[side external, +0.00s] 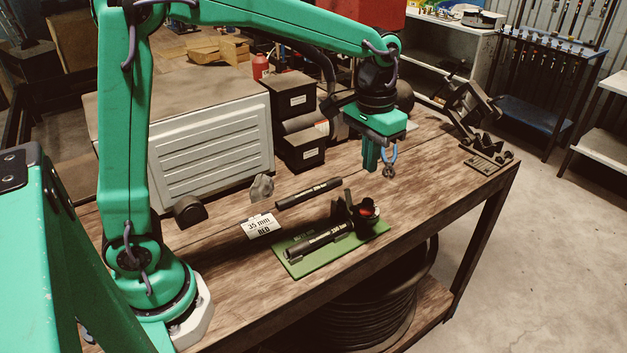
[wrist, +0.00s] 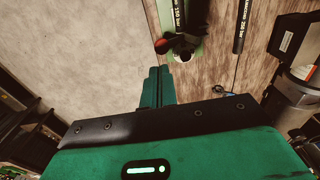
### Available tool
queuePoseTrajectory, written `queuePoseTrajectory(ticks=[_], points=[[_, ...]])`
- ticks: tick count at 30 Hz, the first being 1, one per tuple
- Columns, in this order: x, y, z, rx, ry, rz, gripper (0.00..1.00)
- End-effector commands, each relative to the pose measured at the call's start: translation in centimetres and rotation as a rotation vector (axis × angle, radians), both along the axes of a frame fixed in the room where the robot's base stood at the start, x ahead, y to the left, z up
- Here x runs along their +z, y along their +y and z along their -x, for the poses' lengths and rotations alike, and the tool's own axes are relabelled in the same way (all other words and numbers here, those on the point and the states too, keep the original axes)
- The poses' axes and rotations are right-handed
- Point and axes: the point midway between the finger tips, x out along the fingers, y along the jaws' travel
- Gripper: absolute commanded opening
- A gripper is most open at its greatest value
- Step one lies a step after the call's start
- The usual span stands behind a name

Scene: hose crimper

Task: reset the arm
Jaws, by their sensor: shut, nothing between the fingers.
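My green arm reaches over the wooden bench from its base at the left. My gripper (side external: 371,165) points down above the right part of the bench, with its green fingers together and nothing between them. In the wrist view the closed fingers of my gripper (wrist: 158,85) also show side by side, empty. Pliers with blue handles (side external: 390,160) appear just beside the fingers in the side view; I cannot tell whether they touch.
A green mat (side external: 297,268) holds a black hose piece (side external: 318,240) and a dark fixture with a red part (side external: 366,208). Another hose piece (side external: 308,193) and a "35 mm RED" card (side external: 260,226) lie nearby. Black boxes (side external: 293,97) stand behind; a dark metal tool (side external: 484,140) stands at the right end.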

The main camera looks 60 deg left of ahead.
Motion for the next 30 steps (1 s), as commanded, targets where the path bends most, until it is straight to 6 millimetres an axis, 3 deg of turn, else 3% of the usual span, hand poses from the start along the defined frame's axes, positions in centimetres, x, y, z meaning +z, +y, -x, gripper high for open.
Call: queuePoseTrajectory(ticks=[15,30], points=[[4.0,3.6,7.6,0.002,-0.181,0.017,0.0],[4.2,6.2,15.6,0.002,-0.369,0.01,0.0]])
